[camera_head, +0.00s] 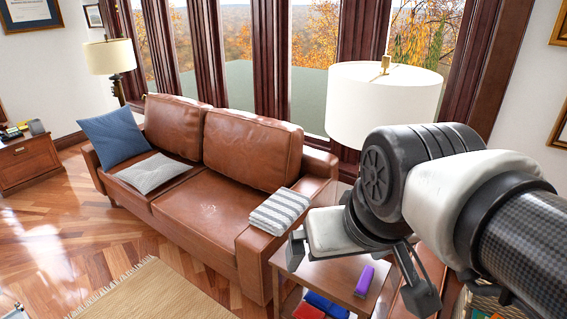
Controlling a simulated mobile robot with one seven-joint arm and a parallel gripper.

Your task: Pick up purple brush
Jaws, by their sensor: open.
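The purple brush (364,281) is a small purple block-like thing on the top of a wooden side table (325,272), beside the sofa's right arm. My gripper (358,284) reaches in from the right above the table. Its two fingers are spread wide and nothing is held between them. In this view the brush appears between the fingers, nearer the right one. How high the gripper is above it cannot be told. My arm and gripper hide part of the table's far and right side.
A brown leather sofa (210,205) stands left of the table, with a striped folded cloth (279,210) on its arm. A lamp with a white shade (375,104) rises behind the gripper. Red and blue items (326,305) sit below the tabletop. A woven rug (155,292) lies in front.

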